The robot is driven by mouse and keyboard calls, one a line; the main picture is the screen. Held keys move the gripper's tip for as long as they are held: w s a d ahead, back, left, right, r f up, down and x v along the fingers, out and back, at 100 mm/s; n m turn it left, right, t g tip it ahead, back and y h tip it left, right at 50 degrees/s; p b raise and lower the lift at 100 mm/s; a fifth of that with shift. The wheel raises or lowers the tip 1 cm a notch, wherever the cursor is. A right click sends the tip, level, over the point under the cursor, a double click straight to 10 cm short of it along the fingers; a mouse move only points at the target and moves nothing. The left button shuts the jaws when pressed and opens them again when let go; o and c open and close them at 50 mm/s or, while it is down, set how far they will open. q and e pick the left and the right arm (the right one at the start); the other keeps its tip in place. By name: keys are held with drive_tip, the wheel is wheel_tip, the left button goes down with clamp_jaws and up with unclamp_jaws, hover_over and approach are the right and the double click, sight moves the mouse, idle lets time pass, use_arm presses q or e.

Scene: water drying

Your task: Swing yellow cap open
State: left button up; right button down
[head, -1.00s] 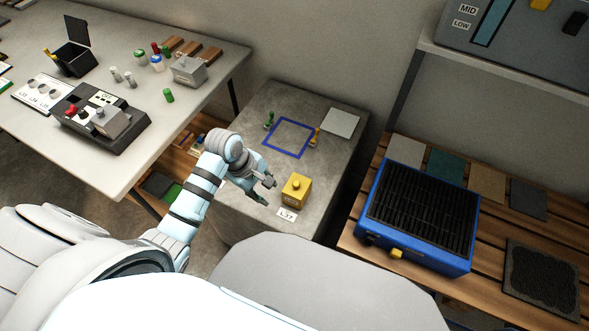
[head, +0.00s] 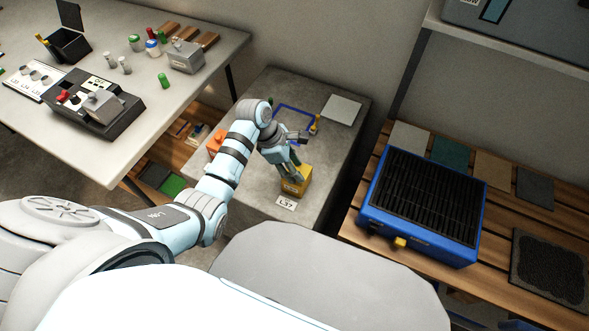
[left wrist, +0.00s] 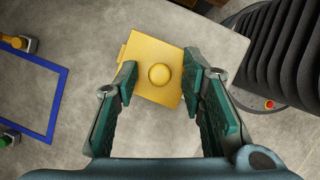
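A yellow box (head: 296,185) with a yellow top stands on the grey concrete block, behind the L37 label. In the left wrist view its square yellow lid (left wrist: 148,55) carries a round yellow knob (left wrist: 160,74). My left gripper (head: 297,156) reaches down over the box from behind and left, partly hiding its top. In the left wrist view the two green-padded fingers of my left gripper (left wrist: 161,78) are spread wide, one on each side of the knob, with nothing held. I cannot tell whether a fingertip touches the lid. My right gripper is not in view.
A blue square outline (head: 294,111) and a grey plate (head: 342,109) lie farther back on the concrete block (head: 252,193). An orange object (head: 215,141) stands left of my arm. A blue grill-topped unit (head: 423,206) is close on the right.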

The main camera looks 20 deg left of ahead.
use_arm(q)
clamp_jaws()
drive_tip(key=shift+r, duration=0.15)
